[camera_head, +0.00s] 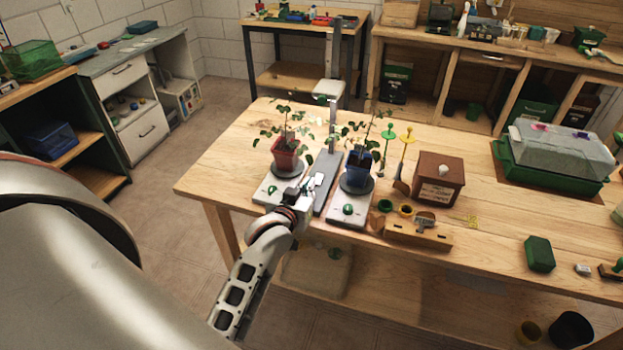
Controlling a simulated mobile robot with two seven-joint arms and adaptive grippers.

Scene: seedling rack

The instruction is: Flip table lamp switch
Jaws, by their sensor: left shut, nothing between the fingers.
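What looks like the table lamp is a grey upright post (334,62) with a long flat dark grey base (326,172) on the wooden table, between two light trays. Its switch cannot be made out; my gripper and hand cover the near left side of the base. My left gripper (309,184) is shut and empty at the near part of the base, beside or over its left edge. I cannot tell whether it touches. My right gripper is not in view.
A red pot (285,156) with a plant stands on the left tray (267,193), close to my gripper. A blue pot (356,168) with a plant stands on the right tray (346,211). A brown box (438,179) and a green propagator (553,172) stand further right.

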